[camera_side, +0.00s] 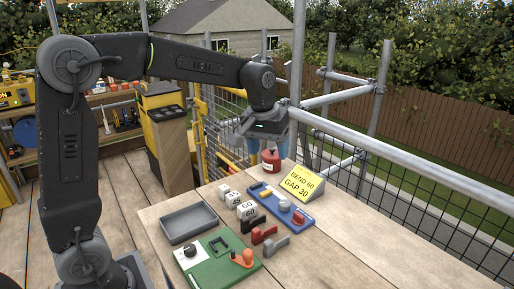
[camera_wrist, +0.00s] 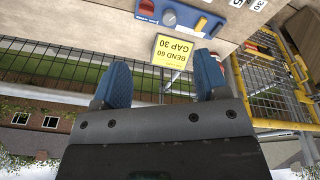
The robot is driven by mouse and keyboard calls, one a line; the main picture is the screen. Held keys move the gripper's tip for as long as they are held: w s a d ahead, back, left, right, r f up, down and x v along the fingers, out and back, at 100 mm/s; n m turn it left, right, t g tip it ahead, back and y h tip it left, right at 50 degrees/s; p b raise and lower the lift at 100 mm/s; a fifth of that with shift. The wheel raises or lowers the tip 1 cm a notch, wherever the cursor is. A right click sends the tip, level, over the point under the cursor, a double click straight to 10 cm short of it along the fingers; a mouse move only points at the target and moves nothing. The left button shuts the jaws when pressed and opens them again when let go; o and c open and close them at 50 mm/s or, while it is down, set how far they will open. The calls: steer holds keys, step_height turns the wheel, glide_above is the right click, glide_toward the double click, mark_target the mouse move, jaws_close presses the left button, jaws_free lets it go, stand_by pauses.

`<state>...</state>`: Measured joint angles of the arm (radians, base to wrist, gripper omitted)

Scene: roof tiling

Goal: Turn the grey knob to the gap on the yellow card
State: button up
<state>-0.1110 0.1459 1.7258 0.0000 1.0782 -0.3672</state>
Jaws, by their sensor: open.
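The yellow card (camera_side: 297,184) stands tilted at the back of the bench and reads BEND 60, GAP 30. It also shows upside down in the wrist view (camera_wrist: 174,49). The grey knob (camera_side: 284,205) is round and sits mid-way along a blue board (camera_side: 306,224), between a yellow piece and a red piece; it also shows in the wrist view (camera_wrist: 169,18). My gripper (camera_side: 268,153) is open and empty, its blue fingers apart in the wrist view (camera_wrist: 161,77). It hangs above the far edge of the bench, clear of the knob. The knob's setting is too small to read.
A red container (camera_side: 271,163) stands below my gripper. White numbered blocks (camera_side: 246,211) lie left of the blue board. A mesh railing (camera_side: 430,190) borders the bench.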

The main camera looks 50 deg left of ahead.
steer(key=shift+m+t, duration=0.3)
steer(key=shift+m, duration=0.2)
steer(key=shift+s+d+r, duration=0.2)
steer(key=shift+s+r, duration=0.1)
steer(key=shift+s, duration=0.45)
steer(key=shift+s+d+r, duration=0.25)
steer(key=shift+s, duration=0.45)
steer(key=shift+s+d+r, duration=0.2)
steer(key=shift+s+r, duration=0.1)
steer(key=shift+s, duration=0.45)
steer(key=s+d+f+m+t, duration=0.1)
steer(key=s+m, duration=0.1)
steer(key=s, duration=0.7)
steer(key=s+d+f+m+t, duration=0.1)
steer(key=s+d+m, duration=0.1)
steer(key=s, duration=0.6)
steer(key=shift+s+d+t, duration=0.2)
steer(key=shift+s+t, duration=0.15)
steer(key=shift+t, duration=0.05)
steer(key=shift+c, duration=0.3)
